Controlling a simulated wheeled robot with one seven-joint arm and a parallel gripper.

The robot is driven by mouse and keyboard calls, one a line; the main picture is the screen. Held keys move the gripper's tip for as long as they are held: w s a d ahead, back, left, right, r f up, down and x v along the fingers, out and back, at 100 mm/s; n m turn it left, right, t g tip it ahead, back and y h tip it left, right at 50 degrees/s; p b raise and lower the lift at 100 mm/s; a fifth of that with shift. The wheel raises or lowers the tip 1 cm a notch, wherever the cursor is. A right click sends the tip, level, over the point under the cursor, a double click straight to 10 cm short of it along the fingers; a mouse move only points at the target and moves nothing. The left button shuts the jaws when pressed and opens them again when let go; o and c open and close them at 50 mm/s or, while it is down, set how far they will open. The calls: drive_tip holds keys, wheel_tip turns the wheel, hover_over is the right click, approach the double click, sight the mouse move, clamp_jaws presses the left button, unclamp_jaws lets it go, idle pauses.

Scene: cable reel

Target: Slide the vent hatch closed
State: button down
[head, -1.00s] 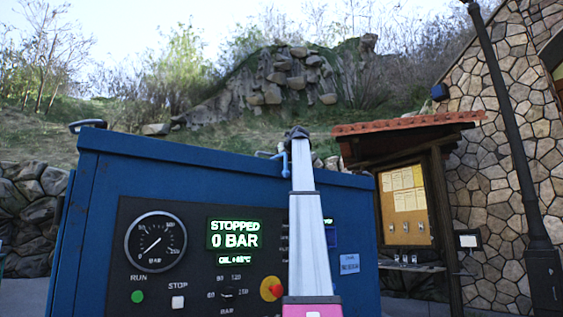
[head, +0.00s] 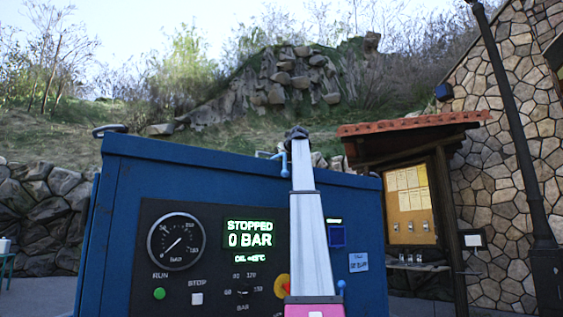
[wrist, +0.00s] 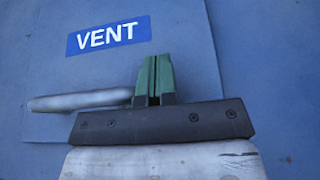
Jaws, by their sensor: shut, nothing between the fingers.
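In the wrist view the vent hatch (wrist: 188,50) is a flat blue panel with a blue-and-white "VENT" label (wrist: 108,36). A grey bar handle (wrist: 75,101) lies across its lower left part. My gripper (wrist: 154,62) has green fingers pressed together with nothing between them. The fingers are over the hatch, at the right end of the handle. I cannot tell whether they touch it. In the head view my gripper (head: 297,133) is small and dark above the top edge of the blue cabinet (head: 120,215). The hatch cannot be made out there.
The cabinet front carries a round gauge (head: 177,241), a green-lit display (head: 249,240) reading "STOPPED 0 BAR", and several controls. A light blue bent rod (head: 282,158) stands at the cabinet top beside my arm. A roofed notice board (head: 409,205) stands to the right.

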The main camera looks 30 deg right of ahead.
drive_tip(key=shift+a, duration=0.4)
drive_tip(key=shift+d, duration=0.2)
drive_tip(key=shift+w+d+r, duration=0.1)
drive_tip(key=shift+d+r, duration=0.4)
drive_tip(key=shift+r, duration=0.25)
drive_tip(key=shift+d+r, duration=0.45)
drive_tip(key=shift+r, duration=0.3)
